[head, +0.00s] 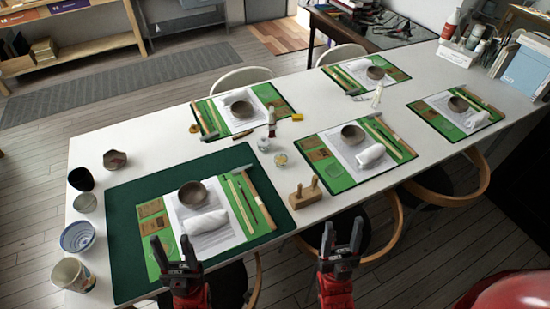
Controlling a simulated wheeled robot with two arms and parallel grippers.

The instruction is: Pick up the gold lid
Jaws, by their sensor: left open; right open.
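A small round gold-toned piece (281,159) sits on the white table, just right of a small clear jar (263,145). It looks like the gold lid, but it is too small to be sure. My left gripper (171,243) is open and empty at the front edge of the dark green mat, well to the front left of the gold piece. My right gripper (342,228) is open and empty by the table's front edge, to the front right of the gold piece. Neither gripper touches anything that I can see.
The green mat (125,205) holds a bowl (193,194), white cloth roll (205,222) and tools. A wooden block with pegs (305,194) stands near the gold piece. Cups and bowls line the left edge. Several similar place settings lie beyond.

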